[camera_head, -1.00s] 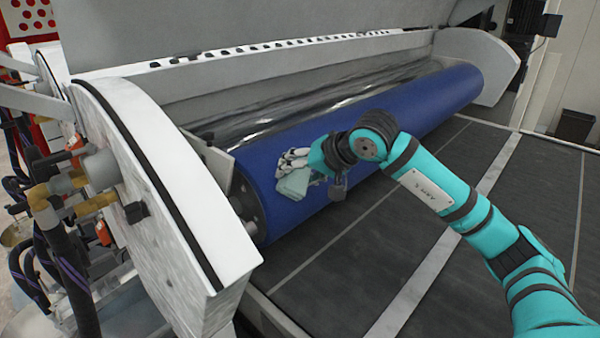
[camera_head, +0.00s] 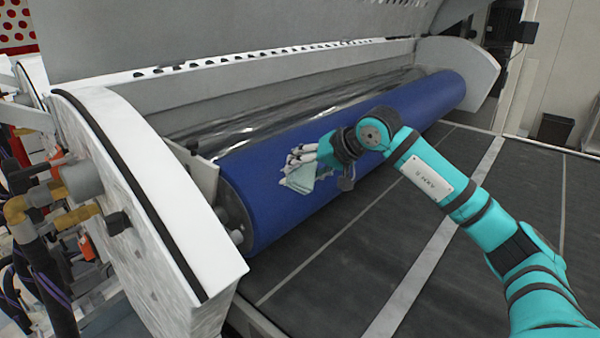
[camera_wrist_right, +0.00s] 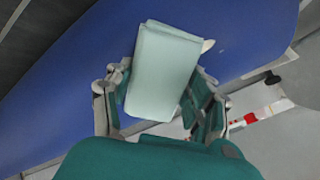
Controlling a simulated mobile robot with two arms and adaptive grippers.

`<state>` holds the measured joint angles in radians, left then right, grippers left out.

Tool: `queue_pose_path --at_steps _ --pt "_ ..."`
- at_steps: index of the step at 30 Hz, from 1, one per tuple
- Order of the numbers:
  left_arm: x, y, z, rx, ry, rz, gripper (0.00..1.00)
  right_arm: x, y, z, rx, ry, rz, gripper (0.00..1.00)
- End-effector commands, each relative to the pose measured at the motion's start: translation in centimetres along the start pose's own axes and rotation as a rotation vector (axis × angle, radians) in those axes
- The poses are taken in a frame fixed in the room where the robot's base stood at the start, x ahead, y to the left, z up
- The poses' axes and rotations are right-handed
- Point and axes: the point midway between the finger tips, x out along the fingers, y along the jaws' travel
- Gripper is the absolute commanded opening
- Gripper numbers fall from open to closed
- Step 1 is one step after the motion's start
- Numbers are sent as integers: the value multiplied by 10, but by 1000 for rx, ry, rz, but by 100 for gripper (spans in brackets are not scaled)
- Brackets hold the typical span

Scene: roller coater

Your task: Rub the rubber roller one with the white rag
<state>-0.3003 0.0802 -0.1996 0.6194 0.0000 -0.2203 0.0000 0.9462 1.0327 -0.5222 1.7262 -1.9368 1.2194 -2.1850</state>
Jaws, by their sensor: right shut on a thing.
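The rubber roller (camera_head: 345,135) is a long blue cylinder lying across the machine in the head view. It also fills much of the right wrist view (camera_wrist_right: 75,90). My right gripper (camera_head: 302,160) is at the roller's front face, nearer its left end. It is shut on the white rag (camera_head: 302,182), a folded pale greenish-white cloth. In the right wrist view the rag (camera_wrist_right: 165,75) sits between the fingers, with the blue surface behind it. The rag seems to be against the roller, but exact contact cannot be told. My left gripper is not in view.
A shiny metal roller (camera_head: 270,122) lies behind the blue one. A white side plate (camera_head: 150,190) stands at the left end and another (camera_head: 465,65) at the far right. A dark flat bed (camera_head: 400,235) with pale stripes lies in front. Pipes and hoses (camera_head: 40,220) crowd the left.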

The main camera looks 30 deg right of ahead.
Motion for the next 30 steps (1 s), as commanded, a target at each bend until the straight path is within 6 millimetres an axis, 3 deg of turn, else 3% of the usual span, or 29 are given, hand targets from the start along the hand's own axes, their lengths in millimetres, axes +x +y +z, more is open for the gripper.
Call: queue_pose_path --at_steps 8,30 --pt "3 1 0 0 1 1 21 4 3 -2 0 0 0 29" --pt "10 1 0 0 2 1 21 2 -29 34 -3 -4 -2 29"
